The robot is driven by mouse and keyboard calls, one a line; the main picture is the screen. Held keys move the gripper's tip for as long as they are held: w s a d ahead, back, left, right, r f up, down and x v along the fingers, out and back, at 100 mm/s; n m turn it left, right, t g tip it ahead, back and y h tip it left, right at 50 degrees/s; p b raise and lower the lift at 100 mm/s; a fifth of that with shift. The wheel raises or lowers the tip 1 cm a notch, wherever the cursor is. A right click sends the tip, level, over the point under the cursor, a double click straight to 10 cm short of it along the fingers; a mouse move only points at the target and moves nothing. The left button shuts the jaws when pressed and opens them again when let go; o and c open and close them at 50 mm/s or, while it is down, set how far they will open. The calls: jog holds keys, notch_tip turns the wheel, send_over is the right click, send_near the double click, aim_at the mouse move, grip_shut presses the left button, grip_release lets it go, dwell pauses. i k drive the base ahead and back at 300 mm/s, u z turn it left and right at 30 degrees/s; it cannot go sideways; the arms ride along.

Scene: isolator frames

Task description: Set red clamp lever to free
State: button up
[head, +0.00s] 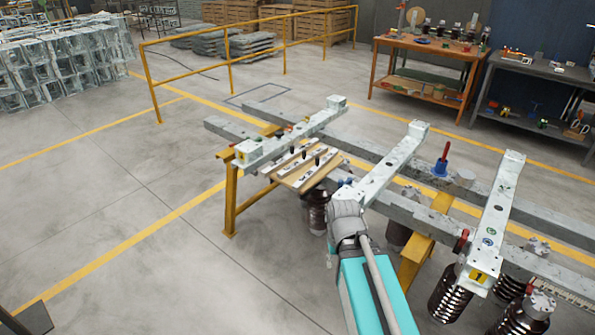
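Several red parts show on the steel frames in the head view. A red upright handle (445,151) stands on a blue base (440,169) between the middle and right cross-beams. A small red lever-like part (462,240) sits at the left side of the right cross-beam, near its front end. I cannot tell from this view which is the clamp lever, or its setting. My teal and grey arm rises from the bottom centre in front of the frames. My gripper is not in view.
The frame has grey long beams (380,150), a right cross-beam (494,215) and yellow legs (231,203). Dark ribbed insulators (449,294) hang below. A wooden board (303,168) with white strips lies at left. A wooden workbench (425,47) stands behind. The left floor is open.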

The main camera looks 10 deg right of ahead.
aim_at(466, 232)
jog(key=z, duration=1.2)
